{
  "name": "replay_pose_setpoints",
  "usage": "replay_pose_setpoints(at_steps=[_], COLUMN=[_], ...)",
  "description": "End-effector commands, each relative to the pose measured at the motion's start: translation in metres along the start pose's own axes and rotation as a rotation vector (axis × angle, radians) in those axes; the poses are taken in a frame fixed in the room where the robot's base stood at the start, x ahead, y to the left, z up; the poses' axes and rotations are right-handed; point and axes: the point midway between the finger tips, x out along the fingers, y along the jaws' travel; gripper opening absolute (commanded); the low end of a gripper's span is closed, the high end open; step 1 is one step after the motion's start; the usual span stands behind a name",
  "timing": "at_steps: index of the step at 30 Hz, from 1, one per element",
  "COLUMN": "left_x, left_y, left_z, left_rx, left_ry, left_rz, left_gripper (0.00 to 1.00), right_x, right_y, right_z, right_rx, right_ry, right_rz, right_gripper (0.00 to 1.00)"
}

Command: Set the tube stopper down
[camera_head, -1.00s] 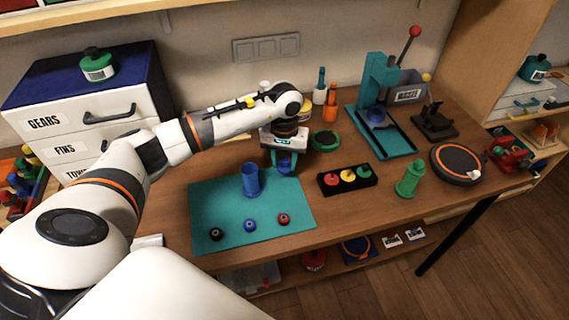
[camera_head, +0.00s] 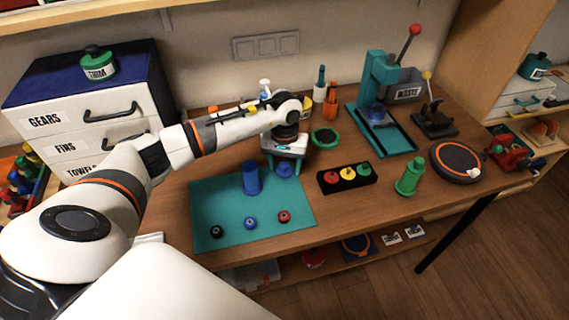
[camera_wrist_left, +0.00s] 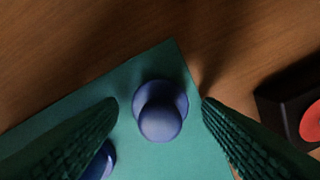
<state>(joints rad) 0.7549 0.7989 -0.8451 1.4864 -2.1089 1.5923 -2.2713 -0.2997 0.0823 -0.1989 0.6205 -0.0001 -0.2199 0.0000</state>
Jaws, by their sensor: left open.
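The blue tube stopper (camera_head: 285,171) stands on the teal mat (camera_head: 212,200) near its back right corner. The left wrist view shows it from above, with its round knob (camera_wrist_left: 160,122) over a wider flange. My left gripper (camera_head: 284,163) is over the stopper, fingers pointing down. In the left wrist view its dark ridged fingers (camera_wrist_left: 160,104) are open on either side of the stopper, with gaps on both sides. A blue tube (camera_head: 251,178) stands upright on the mat just left of the stopper. My right gripper is not in view.
A black box (camera_head: 347,178) with red, yellow and green buttons is right of the mat. Black, blue and red small parts (camera_head: 250,223) lie along the mat's front. A green bottle-shaped piece (camera_head: 409,178) and a teal press (camera_head: 380,95) stand farther right.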

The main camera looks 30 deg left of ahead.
Motion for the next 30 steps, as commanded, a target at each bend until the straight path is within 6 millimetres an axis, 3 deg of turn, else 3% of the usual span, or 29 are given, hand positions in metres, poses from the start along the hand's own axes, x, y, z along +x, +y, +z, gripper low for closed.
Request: replay_pose_setpoints(at_steps=[2, 5, 18, 24, 30], left_x=[-0.006, -0.017, -0.105, -0.121, -0.123], left_y=[0.000, 0.000, 0.000, 0.000, 0.000], left_z=[0.000, 0.001, 0.001, 0.000, 0.000], left_rx=[0.000, 0.001, 0.000, 0.000, 0.000], left_ry=[0.001, -0.004, -0.004, 0.000, 0.001], left_rz=[0.000, -0.001, -0.002, 0.000, 0.000], left_gripper=[0.59, 0.59, 0.59, 0.59, 0.59], right_x=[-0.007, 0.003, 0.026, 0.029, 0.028], right_y=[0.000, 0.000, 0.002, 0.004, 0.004], right_z=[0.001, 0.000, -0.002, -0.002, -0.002], right_rx=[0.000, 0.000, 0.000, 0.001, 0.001], right_ry=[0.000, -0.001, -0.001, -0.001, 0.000], right_rz=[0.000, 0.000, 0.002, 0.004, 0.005], right_gripper=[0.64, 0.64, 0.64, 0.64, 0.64])
